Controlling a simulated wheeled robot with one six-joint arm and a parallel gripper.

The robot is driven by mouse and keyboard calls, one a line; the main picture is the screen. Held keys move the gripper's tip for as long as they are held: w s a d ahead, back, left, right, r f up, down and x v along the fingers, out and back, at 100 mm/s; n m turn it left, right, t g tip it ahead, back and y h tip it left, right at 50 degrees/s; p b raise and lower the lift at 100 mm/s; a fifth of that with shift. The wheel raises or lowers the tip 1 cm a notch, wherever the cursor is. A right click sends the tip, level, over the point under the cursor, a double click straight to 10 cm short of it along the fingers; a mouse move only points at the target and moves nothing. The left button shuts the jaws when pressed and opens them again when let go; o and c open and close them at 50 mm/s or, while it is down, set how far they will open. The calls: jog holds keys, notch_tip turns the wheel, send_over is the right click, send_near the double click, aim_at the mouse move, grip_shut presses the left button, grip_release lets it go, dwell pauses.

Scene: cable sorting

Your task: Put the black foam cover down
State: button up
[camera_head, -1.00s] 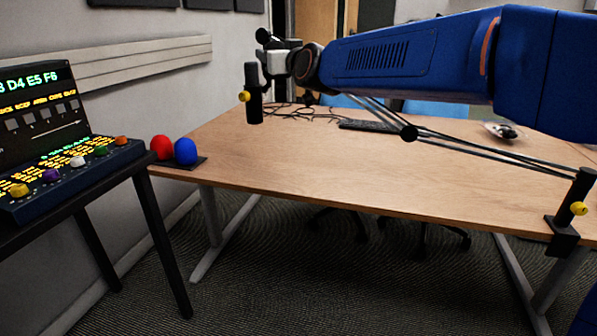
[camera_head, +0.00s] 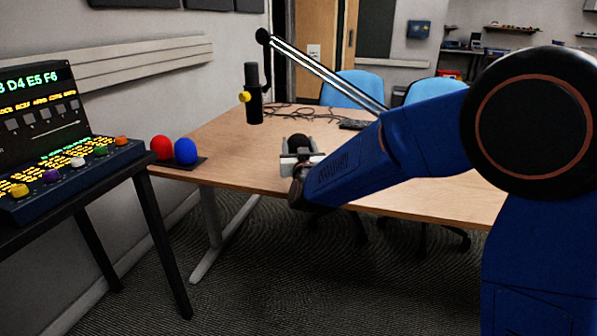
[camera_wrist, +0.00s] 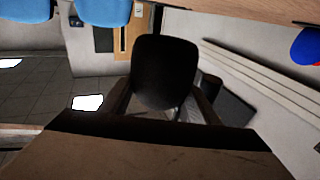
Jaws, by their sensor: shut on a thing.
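My gripper (camera_head: 300,158) hangs over the left part of the wooden table and is shut on the black foam cover (camera_head: 299,141). The cover is a rounded dark cap that shows above the pale fingers. In the wrist view the cover (camera_wrist: 163,70) sits between the two fingers, and my gripper (camera_wrist: 163,95) hides its lower end. I cannot tell the exact height of the cover above the table.
A red foam ball (camera_head: 161,147) and a blue foam ball (camera_head: 185,151) sit on a black plate at the table's (camera_head: 240,160) left corner. A black microphone (camera_head: 254,95) stands behind. Cables (camera_head: 290,112) and a keyboard (camera_head: 354,125) lie farther back. Blue chairs (camera_head: 355,87) stand beyond.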

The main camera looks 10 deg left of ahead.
jog(key=shift+f, duration=3.55)
jog(key=shift+f, duration=0.15)
jog(key=o, duration=1)
jog(key=shift+r, duration=0.2)
jog(key=v, duration=1.2)
jog(key=shift+d, duration=0.1)
